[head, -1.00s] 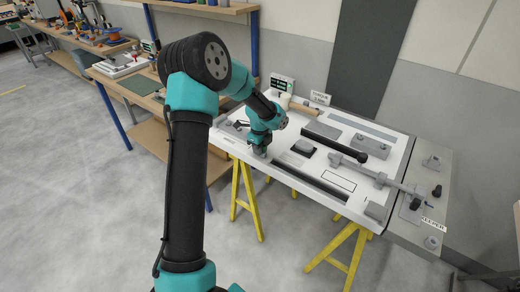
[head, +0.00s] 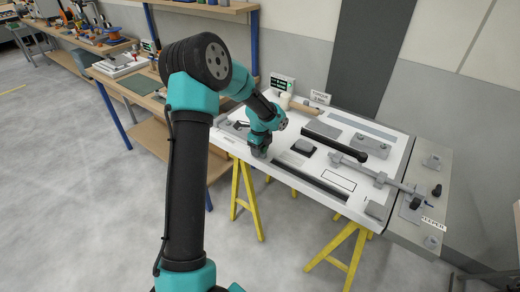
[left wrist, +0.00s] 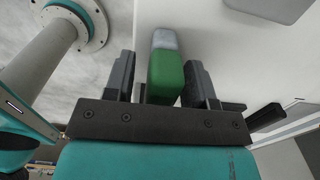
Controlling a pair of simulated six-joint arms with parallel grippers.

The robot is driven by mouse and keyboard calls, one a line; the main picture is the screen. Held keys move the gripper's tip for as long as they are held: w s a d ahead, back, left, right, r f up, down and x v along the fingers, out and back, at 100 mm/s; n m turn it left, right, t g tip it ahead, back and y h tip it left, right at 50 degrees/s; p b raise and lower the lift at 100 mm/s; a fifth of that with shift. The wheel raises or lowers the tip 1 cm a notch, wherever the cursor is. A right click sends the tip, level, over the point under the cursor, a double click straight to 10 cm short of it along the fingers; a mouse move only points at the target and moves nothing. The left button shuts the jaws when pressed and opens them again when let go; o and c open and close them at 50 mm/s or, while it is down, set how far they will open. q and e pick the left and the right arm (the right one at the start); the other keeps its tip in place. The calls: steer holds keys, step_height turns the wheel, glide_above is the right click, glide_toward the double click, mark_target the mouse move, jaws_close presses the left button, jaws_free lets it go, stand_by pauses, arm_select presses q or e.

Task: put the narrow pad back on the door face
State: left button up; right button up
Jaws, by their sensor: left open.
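The door face (head: 285,170) is a white panel lying on yellow trestles, with grey and black fittings on it. My left gripper (head: 258,152) is low at the panel's near left edge. In the left wrist view my left gripper (left wrist: 160,82) is open. In the head view my arm and gripper hide that spot. My right gripper does not show.
A black-ended bar (head: 348,158) and a long grey rod (head: 372,173) lie across the panel. A grey side plate (head: 425,215) adjoins its right end. A wooden bench (head: 140,105) stands behind on the left. The floor at the front is clear.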

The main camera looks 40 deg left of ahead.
arm_select(q)
step_height(320, 180, up, 12)
steer(key=shift+r, duration=0.15)
stand_by(0.4)
